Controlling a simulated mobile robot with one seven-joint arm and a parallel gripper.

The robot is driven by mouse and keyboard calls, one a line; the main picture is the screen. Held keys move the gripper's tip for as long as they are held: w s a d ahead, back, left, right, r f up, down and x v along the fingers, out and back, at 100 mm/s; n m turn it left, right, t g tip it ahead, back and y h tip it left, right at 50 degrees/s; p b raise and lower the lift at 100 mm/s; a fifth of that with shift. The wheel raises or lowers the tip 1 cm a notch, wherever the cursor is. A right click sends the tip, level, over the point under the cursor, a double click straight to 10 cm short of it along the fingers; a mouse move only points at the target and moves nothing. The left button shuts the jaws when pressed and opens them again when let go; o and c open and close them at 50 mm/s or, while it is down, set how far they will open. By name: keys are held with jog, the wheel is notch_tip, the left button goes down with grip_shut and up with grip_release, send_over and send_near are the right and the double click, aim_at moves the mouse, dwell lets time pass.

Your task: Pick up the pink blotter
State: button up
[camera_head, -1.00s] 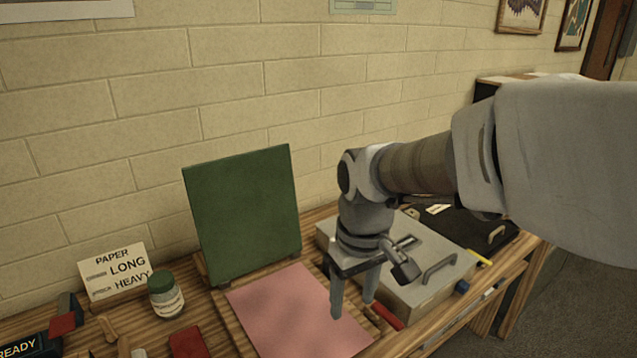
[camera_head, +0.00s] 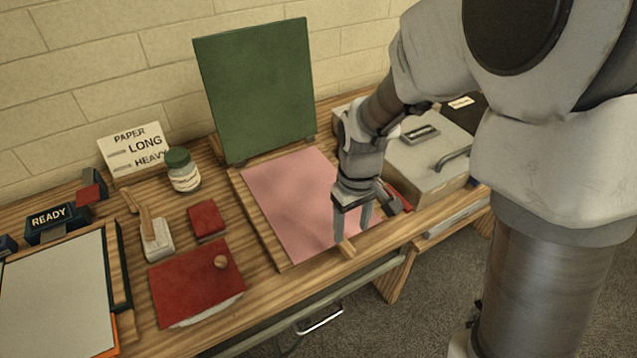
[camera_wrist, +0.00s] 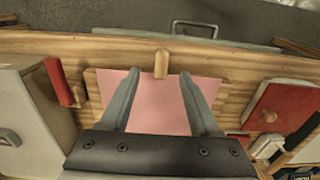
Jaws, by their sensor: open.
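The pink blotter (camera_head: 290,195) is a flat pink sheet lying on a wooden board (camera_head: 263,227), with the board's edges showing beside it. A small wooden peg (camera_head: 346,248) stands at the blotter's near edge. It also shows in the wrist view (camera_wrist: 161,64), just beyond and between the fingertips. My gripper (camera_head: 352,232) is open and points down over the near right part of the blotter. In the wrist view, the fingers (camera_wrist: 159,76) frame the pink surface (camera_wrist: 159,105) with nothing held between them. I cannot tell whether the fingertips touch the sheet.
A green panel (camera_head: 258,90) stands upright behind the blotter. A grey case (camera_head: 425,165) is close on the right, with a red-handled item (camera_wrist: 63,86) between. A jar (camera_head: 183,172), a small red block (camera_head: 207,220) and a red pad with a knob (camera_head: 190,285) are left.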

aim_at(348, 245)
jog(key=f, duration=0.5)
jog(key=shift+a+f, duration=0.2)
jog(key=shift+f, duration=0.1)
grip_shut()
